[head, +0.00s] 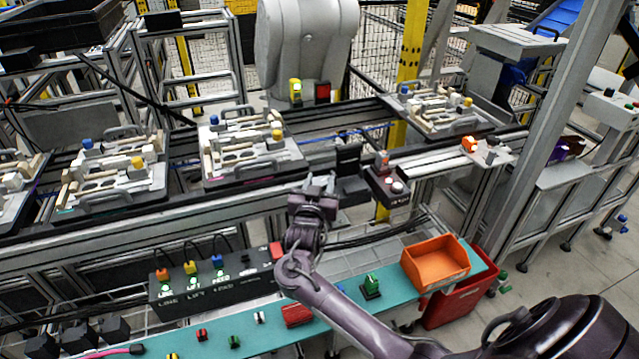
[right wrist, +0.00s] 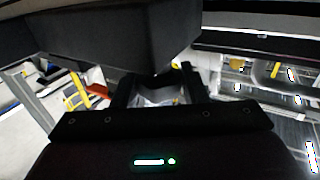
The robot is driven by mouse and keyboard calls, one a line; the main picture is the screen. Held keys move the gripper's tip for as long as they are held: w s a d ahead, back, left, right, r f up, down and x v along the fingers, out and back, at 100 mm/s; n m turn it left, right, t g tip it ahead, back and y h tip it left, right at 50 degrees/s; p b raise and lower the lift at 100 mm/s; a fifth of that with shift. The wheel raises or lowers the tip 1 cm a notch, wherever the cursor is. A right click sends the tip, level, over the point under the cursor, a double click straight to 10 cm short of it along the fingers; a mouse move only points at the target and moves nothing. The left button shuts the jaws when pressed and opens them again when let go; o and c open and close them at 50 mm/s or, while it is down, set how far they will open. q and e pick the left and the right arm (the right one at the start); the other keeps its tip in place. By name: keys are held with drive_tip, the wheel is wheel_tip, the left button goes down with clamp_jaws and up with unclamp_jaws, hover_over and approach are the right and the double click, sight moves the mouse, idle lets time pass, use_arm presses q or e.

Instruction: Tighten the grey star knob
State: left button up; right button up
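My right gripper (head: 319,182) is raised at the front edge of the conveyor, just left of a black block (head: 350,172). Its two fingers stand apart, and it looks open. In the right wrist view the fingers of the right gripper (right wrist: 156,86) point at the underside of a dark block (right wrist: 125,40). Pale grey shapes show blurred between the fingers; I cannot tell whether they are a knob or background. I cannot make out the grey star knob clearly in either view. My left gripper is not in view.
Pallets with fixtures (head: 250,172) stand on the conveyor. A button box (head: 390,186) is right of the black block. Below are a black control box (head: 215,290), a teal shelf (head: 335,312) with small parts, an orange bin (head: 435,262) and a red bin (head: 455,300).

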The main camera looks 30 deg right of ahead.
drive_tip(key=c, duration=0.5)
drive_tip(key=shift+m+g+h+b, duration=0.6)
drive_tip(key=shift+m+g+h, duration=0.1)
drive_tip(key=shift+g, duration=0.1)
drive_tip(key=o, duration=1)
drive_tip(key=v, duration=0.7)
drive_tip(key=shift+s+a+b, duration=0.25)
drive_tip(key=shift+a+b, duration=0.1)
drive_tip(key=shift+b, duration=0.1)
